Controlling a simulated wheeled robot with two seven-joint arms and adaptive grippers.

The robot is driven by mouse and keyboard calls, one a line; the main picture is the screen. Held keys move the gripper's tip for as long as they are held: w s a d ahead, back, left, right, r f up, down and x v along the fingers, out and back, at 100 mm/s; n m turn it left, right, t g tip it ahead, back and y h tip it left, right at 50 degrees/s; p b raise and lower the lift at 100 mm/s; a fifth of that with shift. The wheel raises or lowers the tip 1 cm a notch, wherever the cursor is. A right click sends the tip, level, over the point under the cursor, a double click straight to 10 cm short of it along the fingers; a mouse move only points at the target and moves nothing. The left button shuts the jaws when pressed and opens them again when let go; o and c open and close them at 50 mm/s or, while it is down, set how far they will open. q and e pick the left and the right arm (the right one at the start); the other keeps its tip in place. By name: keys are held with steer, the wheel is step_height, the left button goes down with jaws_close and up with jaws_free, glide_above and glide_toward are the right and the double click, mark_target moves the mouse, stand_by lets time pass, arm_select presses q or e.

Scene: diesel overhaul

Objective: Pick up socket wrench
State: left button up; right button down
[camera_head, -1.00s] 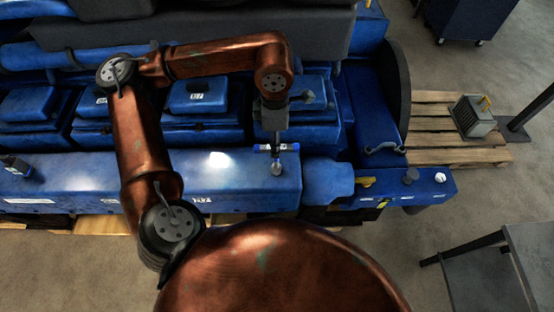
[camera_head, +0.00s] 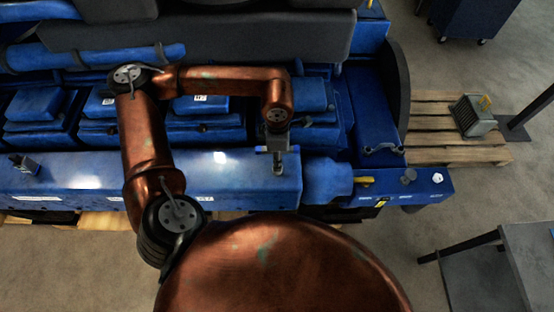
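My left gripper (camera_head: 277,147) points down at the right end of the long blue engine ledge (camera_head: 120,180). A slim grey metal piece with a rounded lower end, which looks like the socket wrench (camera_head: 278,167), shows just below it. The gripper overlaps the upper part of this piece. I cannot tell whether the fingers touch it or have closed on it, as they are small and seen from above. My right gripper is not in view.
My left arm covers part of the engine's blue covers. A small dark and blue item (camera_head: 25,164) stands at the ledge's left end. A yellow-handled part (camera_head: 364,180) is to the right. A wooden pallet (camera_head: 440,155) and a grey table (camera_head: 525,250) stand farther right.

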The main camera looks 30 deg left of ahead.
arm_select(q)
jaws_close()
steer(key=shift+w+r, duration=0.1)
stand_by(0.7)
steer(key=shift+r, duration=0.5)
steer(key=s+d+r+b, duration=0.2)
steer(key=s+r+b, duration=0.4)
steer(key=s+r, duration=0.6)
steer(key=shift+s, duration=1)
steer(key=shift+d, duration=0.1)
